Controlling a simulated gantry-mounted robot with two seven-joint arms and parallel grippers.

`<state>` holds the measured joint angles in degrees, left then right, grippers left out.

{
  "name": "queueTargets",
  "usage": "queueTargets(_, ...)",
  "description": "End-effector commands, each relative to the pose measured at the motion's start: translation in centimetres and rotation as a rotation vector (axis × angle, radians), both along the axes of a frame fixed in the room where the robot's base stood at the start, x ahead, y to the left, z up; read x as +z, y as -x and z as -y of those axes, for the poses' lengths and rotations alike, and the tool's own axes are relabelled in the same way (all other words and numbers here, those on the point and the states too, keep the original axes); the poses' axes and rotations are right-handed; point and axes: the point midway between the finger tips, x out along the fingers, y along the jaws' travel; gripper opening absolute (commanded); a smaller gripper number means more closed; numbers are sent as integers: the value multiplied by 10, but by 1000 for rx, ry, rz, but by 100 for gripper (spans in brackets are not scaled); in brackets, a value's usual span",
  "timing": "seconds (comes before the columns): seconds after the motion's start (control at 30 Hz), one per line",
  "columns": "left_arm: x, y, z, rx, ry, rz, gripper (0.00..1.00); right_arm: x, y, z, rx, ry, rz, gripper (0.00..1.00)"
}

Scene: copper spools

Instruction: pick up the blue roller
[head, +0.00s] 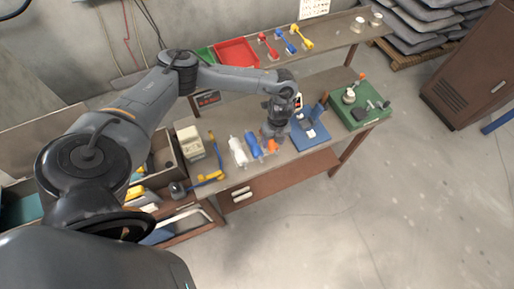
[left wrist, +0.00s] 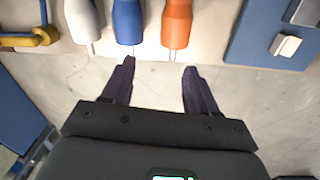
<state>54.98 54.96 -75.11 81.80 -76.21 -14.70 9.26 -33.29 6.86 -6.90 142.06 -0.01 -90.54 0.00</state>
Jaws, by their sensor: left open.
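The blue roller (head: 253,144) lies on the workbench between a white roller (head: 238,151) and an orange roller (head: 272,146). My left gripper (head: 272,136) is over the bench beside the blue and orange rollers, hiding part of the orange one. In the left wrist view, my left gripper (left wrist: 160,68) is open and empty. Its left fingertip is just below the end of the blue roller (left wrist: 128,22), and its right fingertip is below and right of the orange roller (left wrist: 177,24). The white roller (left wrist: 83,22) is further left. My right gripper is out of view.
A blue tray (head: 311,140) and a green board (head: 366,113) are to the right on the bench. A yellow-and-blue tool (head: 211,176) and a cream box (head: 190,142) are to the left. A back shelf (head: 339,28) holds a red bin (head: 237,52).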

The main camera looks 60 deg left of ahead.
Motion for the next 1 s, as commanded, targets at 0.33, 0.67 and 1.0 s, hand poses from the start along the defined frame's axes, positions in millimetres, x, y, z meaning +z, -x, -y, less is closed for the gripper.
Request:
queueTargets(0.33, 12, 22, -79, 134, -49, -125, 59, -20, 0, 1, 3, 5, 2, 43)
queueTargets(0.67, -26, 30, -80, 134, -48, -124, 59, -38, -1, 1, 1, 2, 1, 43)
queueTargets(1.0, -47, 38, -79, 133, -50, -126, 59, -41, -1, -1, -3, -3, 2, 43)
